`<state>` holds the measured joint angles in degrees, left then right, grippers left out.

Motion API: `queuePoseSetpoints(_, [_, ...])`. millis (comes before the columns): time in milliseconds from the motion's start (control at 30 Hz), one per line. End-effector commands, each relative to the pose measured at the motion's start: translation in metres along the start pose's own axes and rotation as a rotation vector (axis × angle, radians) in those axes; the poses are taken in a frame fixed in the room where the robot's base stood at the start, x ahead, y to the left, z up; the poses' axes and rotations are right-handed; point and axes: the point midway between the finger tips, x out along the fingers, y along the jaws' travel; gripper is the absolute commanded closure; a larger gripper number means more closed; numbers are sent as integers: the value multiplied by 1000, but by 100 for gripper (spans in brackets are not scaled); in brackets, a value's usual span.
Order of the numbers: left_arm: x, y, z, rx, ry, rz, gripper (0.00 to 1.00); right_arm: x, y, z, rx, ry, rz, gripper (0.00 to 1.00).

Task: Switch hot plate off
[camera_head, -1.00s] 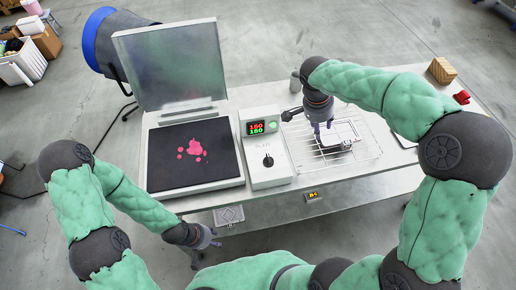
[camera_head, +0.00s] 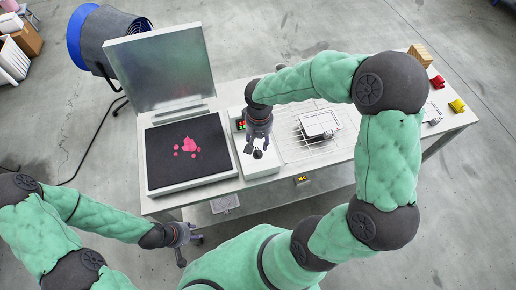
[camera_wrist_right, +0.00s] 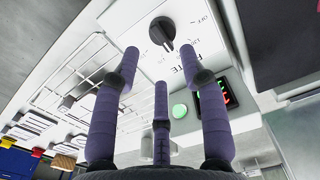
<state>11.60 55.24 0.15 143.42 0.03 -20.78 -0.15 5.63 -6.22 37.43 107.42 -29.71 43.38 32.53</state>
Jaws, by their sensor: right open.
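The hot plate (camera_head: 160,184) has a black top with pink blobs and a raised reflective lid (camera_head: 165,68). Beside it stands a white control box (camera_head: 268,168). Its black knob (camera_wrist_right: 162,33) shows in the right wrist view, with OFF printed near it; the pointer setting is hard to read. A display (camera_wrist_right: 212,98) with red and green digits and a green button (camera_wrist_right: 180,111) are also there. My right gripper (camera_wrist_right: 166,68) is open and empty above the box, its fingers pointing toward the knob without visible contact. My left gripper (camera_head: 190,248) is open and empty, in front of the table.
A wire rack (camera_head: 295,142) with a white-topped device (camera_head: 320,124) lies right of the box. A wooden block (camera_head: 420,54), a red item (camera_head: 437,81) and a yellow item (camera_head: 457,105) sit at the far right. A blue-rimmed fan (camera_head: 100,35) stands behind the table.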

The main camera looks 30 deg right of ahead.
Motion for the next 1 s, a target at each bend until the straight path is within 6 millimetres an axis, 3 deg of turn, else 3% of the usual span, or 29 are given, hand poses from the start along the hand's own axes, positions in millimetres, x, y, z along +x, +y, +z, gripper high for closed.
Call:
queuePoseSetpoints(100, [5, -2, 0, 0, 0, 0, 60, 24, 0, 0, -1, -3, 1, 57])
queuePoseSetpoints(300, [8, -3, 0, 0, 0, 0, 60, 49, 0, 0, 1, -1, 0, 57])
queuePoseSetpoints(767, [9, -3, -1, 0, 1, 0, 60, 59, 0, 0, 0, 1, 0, 57])
queuePoseSetpoints(933, [9, -3, -1, 0, 1, 0, 60, 59, 0, 0, 0, 1, 0, 100])
queuePoseSetpoints(1000, [9, -3, -1, 0, 1, 0, 60, 59, 0, 0, 0, 1, 0, 100])
